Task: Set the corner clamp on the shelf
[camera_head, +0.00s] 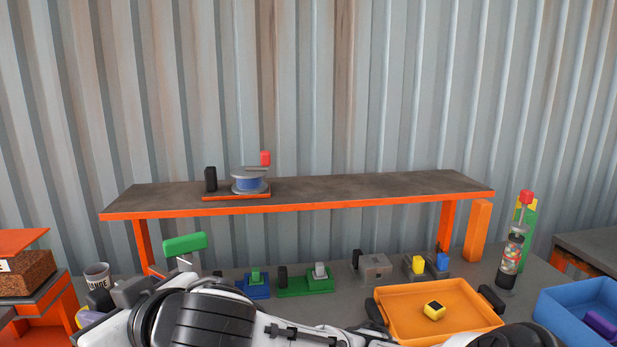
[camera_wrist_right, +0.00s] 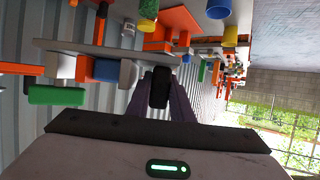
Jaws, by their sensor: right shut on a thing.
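The shelf (camera_head: 350,189) is a dark board with an orange front edge on orange legs, against the corrugated wall. My right gripper (camera_head: 104,301) is at the lower left, below and left of the shelf's left end. In the wrist view its fingers (camera_wrist_right: 160,102) are shut on a black upright piece (camera_wrist_right: 160,86), which I take to be the corner clamp's grip. The rest of the clamp cannot be made out clearly. A green block (camera_head: 184,244) shows just beyond my right wrist, also at left in the wrist view (camera_wrist_right: 56,95). My left gripper is not in view.
A spool (camera_head: 250,182) on an orange-edged base with a black grip (camera_head: 211,179) occupies the shelf's left part; its middle and right are clear. Several fixtures, an orange tray (camera_head: 390,300) and a blue bin (camera_head: 560,302) stand below. A mug (camera_head: 97,272) is near my right gripper.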

